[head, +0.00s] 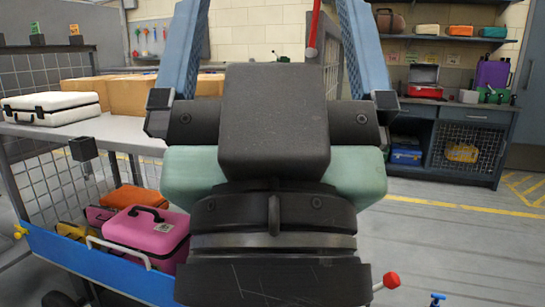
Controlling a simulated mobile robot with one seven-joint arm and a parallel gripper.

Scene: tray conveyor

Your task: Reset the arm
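My gripper (272,40) fills the middle of the head view, close to the camera and pointing up. Its two blue fingers stand wide apart on either side of the dark palm, and their tips run out of the top edge. The visible part of the gap holds nothing gripped; the back wall shows through it. The dark wrist below hides much of the scene behind.
A blue-edged cart (95,262) at lower left holds a pink case (147,233) and other cases. A white case (50,107) lies on the pale surface (122,130). Shelves and a dark workbench (465,110) stand at back right. Floor (470,240) at right is mostly clear.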

